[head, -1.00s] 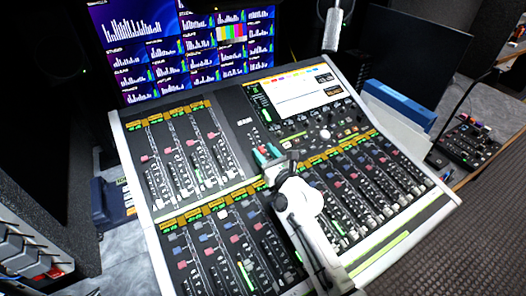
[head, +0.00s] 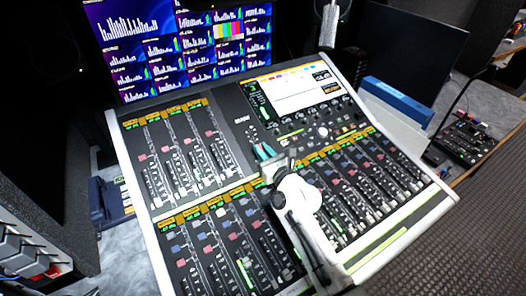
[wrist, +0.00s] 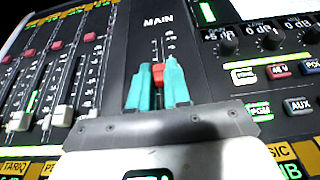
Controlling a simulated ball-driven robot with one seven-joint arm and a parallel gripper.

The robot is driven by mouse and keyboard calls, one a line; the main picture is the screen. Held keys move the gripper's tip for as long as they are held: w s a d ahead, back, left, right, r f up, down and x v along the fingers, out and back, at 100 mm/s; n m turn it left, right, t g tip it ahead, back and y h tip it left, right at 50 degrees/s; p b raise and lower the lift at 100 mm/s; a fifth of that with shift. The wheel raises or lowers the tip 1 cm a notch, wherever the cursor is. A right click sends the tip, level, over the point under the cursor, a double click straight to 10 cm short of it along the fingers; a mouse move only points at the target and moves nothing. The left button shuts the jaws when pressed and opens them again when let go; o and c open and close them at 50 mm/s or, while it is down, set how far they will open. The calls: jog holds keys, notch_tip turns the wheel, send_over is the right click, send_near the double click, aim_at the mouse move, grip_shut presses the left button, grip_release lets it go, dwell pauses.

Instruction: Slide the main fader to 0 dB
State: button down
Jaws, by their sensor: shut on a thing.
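The main fader strip, under the label MAIN (wrist: 158,20), runs down the middle of the mixing console (head: 232,142). In the wrist view, its red fader cap (wrist: 158,73) shows between the two teal fingertips of my gripper (wrist: 157,86). The gripper is shut on the cap. In the head view my gripper (head: 264,152) is over the centre of the console, and its fingers and wrist hide the cap. The upper slot and scale marks (wrist: 157,47) show above the cap; the lower part is hidden by the gripper. I cannot read the scale figures clearly.
Monitors (head: 180,45) stand at the back.

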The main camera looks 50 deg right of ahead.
aim_at(258, 144)
jog(key=shift+w+d+r+p, duration=0.2)
jog(key=shift+w+r+p, duration=0.2)
jog(key=shift+w+p, duration=0.15)
jog(key=shift+w+d+r+p, duration=0.15)
jog(key=shift+w+r+p, duration=0.25)
jog(key=shift+w, duration=0.25)
jog(key=shift+w+d, duration=0.15)
jog(key=shift+w, duration=0.25)
jog(key=shift+f, duration=0.1)
jog(key=c, duration=1.1)
grip_release()
jog(key=v, duration=1.1)
